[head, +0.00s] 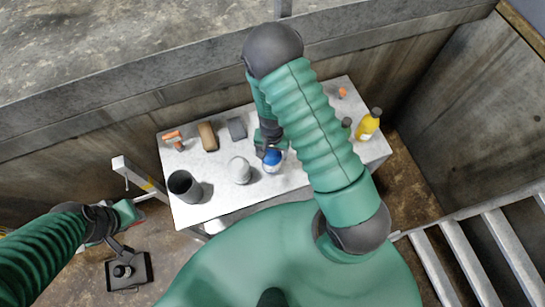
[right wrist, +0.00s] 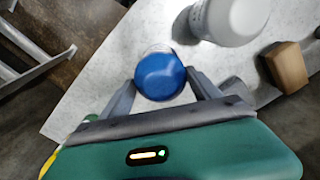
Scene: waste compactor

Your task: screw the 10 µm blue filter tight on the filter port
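The blue filter (head: 272,161) stands on the white table, right of a white cylinder. It also shows in the right wrist view (right wrist: 160,77) as a round blue top with a pale rim. My right gripper (head: 268,150) reaches down to it from behind. In the right wrist view its two fingers (right wrist: 161,80) lie against opposite sides of the blue filter. I cannot make out a filter port; whatever is under the filter is hidden. My left gripper (head: 125,222) is off the table at the lower left, and its fingers are unclear.
The white table (head: 215,195) carries a dark grey cup (head: 184,186), a white cylinder (head: 239,170), a brown block (head: 208,137), a grey block (head: 237,128), an orange-handled item (head: 173,136) and a yellow bottle (head: 369,124). Metal rails (head: 460,255) stand at the lower right.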

